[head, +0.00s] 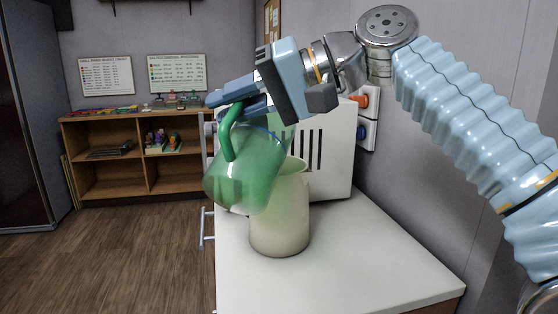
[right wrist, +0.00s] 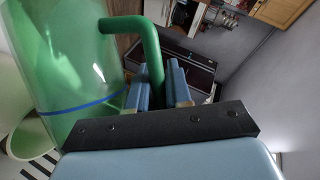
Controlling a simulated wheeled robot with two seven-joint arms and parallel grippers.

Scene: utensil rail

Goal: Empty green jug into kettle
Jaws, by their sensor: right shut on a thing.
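The green see-through jug (head: 240,170) is held tilted in the air, beside and partly in front of the rim of a cream open-topped vessel (head: 280,225), the only kettle-like thing in view. The vessel stands upright on the white counter. My right gripper (head: 226,100) is shut on the jug's green handle (head: 229,130). In the right wrist view, the fingers (right wrist: 158,92) close around the handle (right wrist: 145,45), and the jug (right wrist: 70,60) with a blue line fills the left side. I cannot tell whether anything is in the jug or flowing out. My left gripper is not in view.
A white slotted appliance (head: 330,150) stands on the counter (head: 350,260) just behind the vessel. A wall socket (head: 366,118) is on the right wall. The counter's front right is clear. A wooden shelf (head: 90,130) is far back left.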

